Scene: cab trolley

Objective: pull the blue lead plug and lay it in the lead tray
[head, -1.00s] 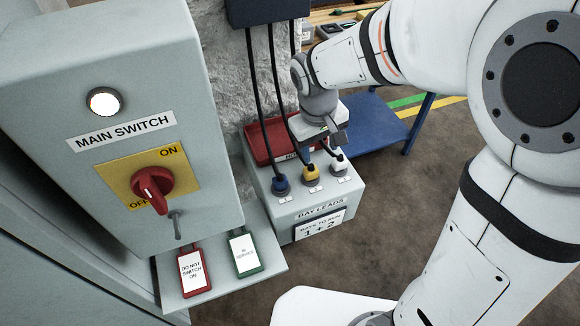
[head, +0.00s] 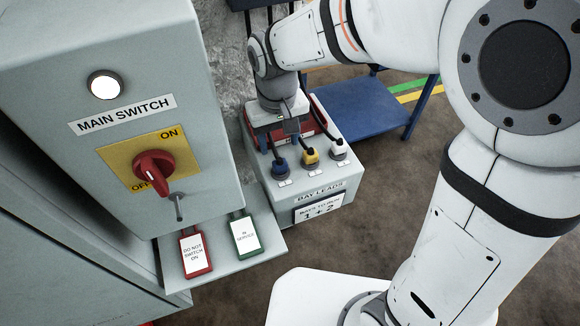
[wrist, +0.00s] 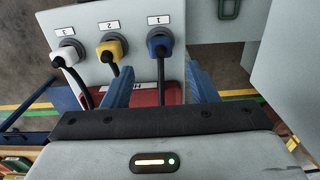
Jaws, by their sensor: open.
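The blue lead plug (head: 280,166) sits in the left socket of the bay leads box (head: 326,178), its black lead rising from it. In the wrist view the blue plug (wrist: 160,44) is in the socket marked 1, beyond my fingertips. The red lead tray (head: 318,125) lies at the back of the box, partly hidden by my gripper and the leads; its red edge (wrist: 146,95) shows between my fingers. My gripper (wrist: 158,74) is open, with blue fingers apart and the black lead of plug 1 between them. It holds nothing.
A yellow plug (head: 310,156) and a white plug (head: 339,149) sit in sockets right of the blue one. The main switch cabinet (head: 115,205) stands close on the left. A blue table (head: 365,108) stands behind right; open floor lies right of the box.

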